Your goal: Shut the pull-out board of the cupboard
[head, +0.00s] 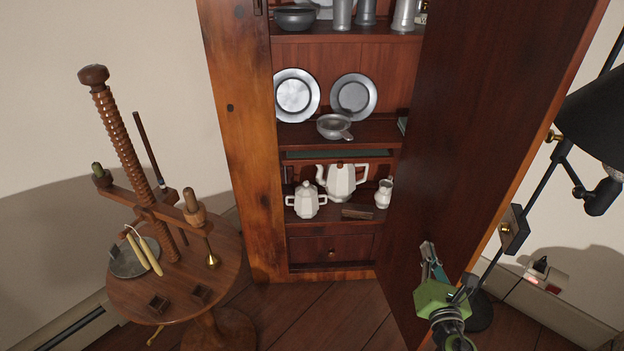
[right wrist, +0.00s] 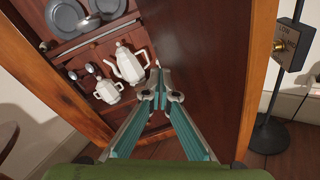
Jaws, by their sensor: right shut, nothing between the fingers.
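The tall wooden cupboard (head: 238,140) stands open in the head view, with its door (head: 480,130) swung out to the right. Its pull-out board (head: 340,154) shows as a narrow greenish strip under the middle shelf, above the white teapots. I cannot tell how far out it sits. My right gripper (head: 428,250) is shut and empty, low in front of the door and apart from the board. In the right wrist view the fingertips (right wrist: 161,80) meet in front of the open cupboard (right wrist: 55,75). My left gripper is not in view.
White teapots (head: 342,181) stand on the lower shelf above a drawer (head: 330,249). Pewter plates (head: 297,95) and a small bowl (head: 334,126) are above. A round table (head: 175,290) with a wooden screw stand is left; a black lamp (head: 592,115) is right.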

